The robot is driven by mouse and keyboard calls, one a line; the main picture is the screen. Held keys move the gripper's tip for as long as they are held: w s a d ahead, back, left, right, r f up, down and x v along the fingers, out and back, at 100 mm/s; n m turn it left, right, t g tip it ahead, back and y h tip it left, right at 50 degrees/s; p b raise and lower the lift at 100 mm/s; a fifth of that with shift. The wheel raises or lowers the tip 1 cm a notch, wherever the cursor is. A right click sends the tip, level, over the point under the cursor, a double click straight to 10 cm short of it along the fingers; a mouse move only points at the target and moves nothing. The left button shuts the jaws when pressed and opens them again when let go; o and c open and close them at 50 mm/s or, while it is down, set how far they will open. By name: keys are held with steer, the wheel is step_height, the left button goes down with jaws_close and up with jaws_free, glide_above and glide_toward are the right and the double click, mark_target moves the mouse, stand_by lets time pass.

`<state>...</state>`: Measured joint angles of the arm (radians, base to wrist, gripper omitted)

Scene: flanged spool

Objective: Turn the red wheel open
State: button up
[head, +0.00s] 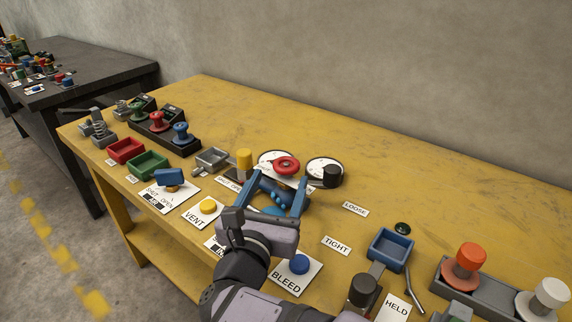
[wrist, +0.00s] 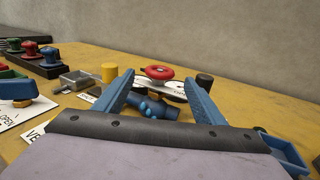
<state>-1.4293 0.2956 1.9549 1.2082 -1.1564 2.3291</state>
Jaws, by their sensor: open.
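The red wheel (head: 286,165) sits beyond my gripper, over a white plate with a dial, on the yellow workbench. It also shows in the wrist view (wrist: 158,72), just past and between the fingertips. A blue pipe-like body (wrist: 153,107) lies between my fingers on the near side of the wheel. My gripper (head: 280,179) is open, its two blue fingers spread and pointing toward the wheel. I see no contact with the wheel. My gripper hides part of the plate and its label.
A yellow cylinder (head: 244,160) stands left of the wheel, and a black knob (head: 332,177) on a white dial stands right. A blue lever (head: 169,177), yellow button (head: 208,205) and blue button (head: 299,264) are nearer. The bench's back right is clear.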

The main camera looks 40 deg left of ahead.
mark_target(283, 173)
steer(key=shift+p+x, duration=0.4)
steer(key=shift+x, duration=3.05)
steer(key=c, duration=1.1)
steer(key=shift+o, duration=0.2)
steer(key=shift+f+b, duration=0.1)
steer(key=shift+b, duration=0.2)
